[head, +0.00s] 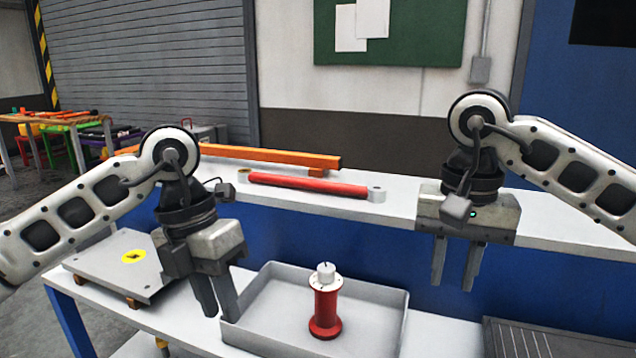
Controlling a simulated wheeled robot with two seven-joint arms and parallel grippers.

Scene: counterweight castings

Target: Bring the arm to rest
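My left gripper (217,312) hangs pointing down at the left end of the grey tray, in front of its left wall. Its two fingers overlap in this view, so the gap between them is unclear, and I see nothing held. My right gripper (453,283) points down at the right, in front of the blue panel below the rear shelf. Its fingers are apart with nothing between them. Both arms reach in from the sides with bent joints.
A red spool-shaped casting with a white top (326,308) stands upright in the grey tray (382,295). A grey plate with a yellow mark (112,272) lies left. A red cylinder (305,186) and orange beam (270,157) lie on the rear shelf. A dark ribbed plate (560,342) is front right.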

